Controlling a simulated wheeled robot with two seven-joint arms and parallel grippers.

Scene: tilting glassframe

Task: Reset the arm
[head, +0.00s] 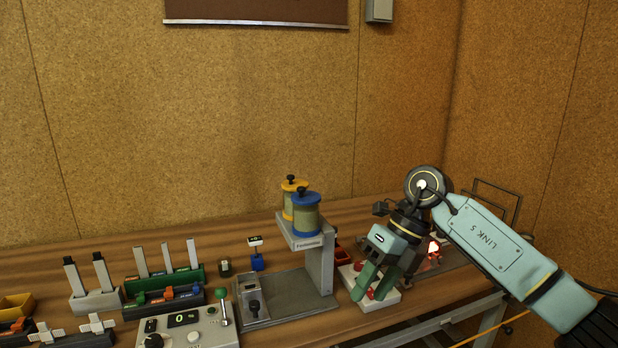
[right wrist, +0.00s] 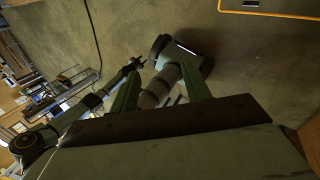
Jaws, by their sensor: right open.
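My right gripper (head: 371,287) is in the right half of the head view, with its green fingers apart and pointing down toward me. It appears in front of a white plate with red parts (head: 384,301) on the bench and covers part of it. I cannot tell whether it touches the plate. I see nothing held. In the right wrist view the two green fingers (right wrist: 160,92) stand apart, with the floor and a dark cylindrical part beyond them. My right arm comes in from the lower right, bent at a round joint. My left gripper does not show in the head view.
A grey stand (head: 318,270) with a blue spool (head: 306,214) and a yellow spool (head: 288,205) rises left of the gripper. A control box (head: 190,334) and several slotted racks (head: 170,280) fill the left bench. The cork wall stands close behind.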

